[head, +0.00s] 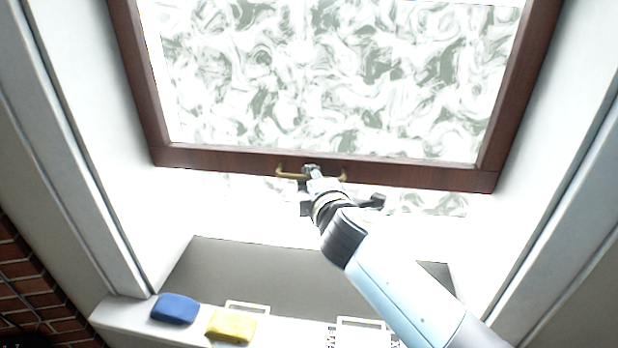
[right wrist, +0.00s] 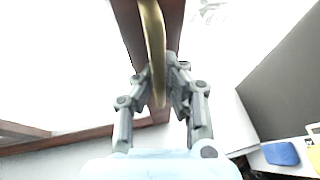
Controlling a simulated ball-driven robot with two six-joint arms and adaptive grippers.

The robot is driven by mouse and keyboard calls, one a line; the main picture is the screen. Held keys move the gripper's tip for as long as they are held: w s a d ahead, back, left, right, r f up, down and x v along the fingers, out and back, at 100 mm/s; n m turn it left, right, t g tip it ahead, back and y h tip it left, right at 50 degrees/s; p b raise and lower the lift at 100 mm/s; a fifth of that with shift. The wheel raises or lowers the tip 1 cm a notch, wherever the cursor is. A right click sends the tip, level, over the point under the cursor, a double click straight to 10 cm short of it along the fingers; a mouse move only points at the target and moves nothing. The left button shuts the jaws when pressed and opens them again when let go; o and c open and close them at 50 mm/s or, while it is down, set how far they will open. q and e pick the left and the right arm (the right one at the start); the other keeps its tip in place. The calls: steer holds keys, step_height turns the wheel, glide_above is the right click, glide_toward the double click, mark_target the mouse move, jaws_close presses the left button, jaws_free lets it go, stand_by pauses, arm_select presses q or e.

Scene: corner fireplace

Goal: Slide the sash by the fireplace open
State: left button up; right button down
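The sash (head: 400,172) has a dark red-brown wooden frame around a pale swirled pane in the head view. A strip of the same swirled pattern shows below its bottom rail, so there is a gap under it. A brass bar handle (head: 291,175) sits on the bottom rail; its middle is hidden by my right gripper (head: 312,172). In the right wrist view the brass handle (right wrist: 152,35) runs between the two fingers of my right gripper (right wrist: 163,78), which are closed in on it. My left gripper is in neither view.
A blue block (head: 175,308) and a yellow block (head: 231,325) lie on the white ledge at lower left. A dark grey panel (head: 260,275) lies below the window. White side walls flank the sash; brick (head: 25,285) shows at far left.

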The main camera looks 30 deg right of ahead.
steer(key=c, duration=1.6)
jaws_free()
steer(key=shift+c, duration=0.2)
steer(key=v, duration=0.7)
steer(key=shift+s, duration=0.2)
steer(key=shift+a+r, duration=0.1)
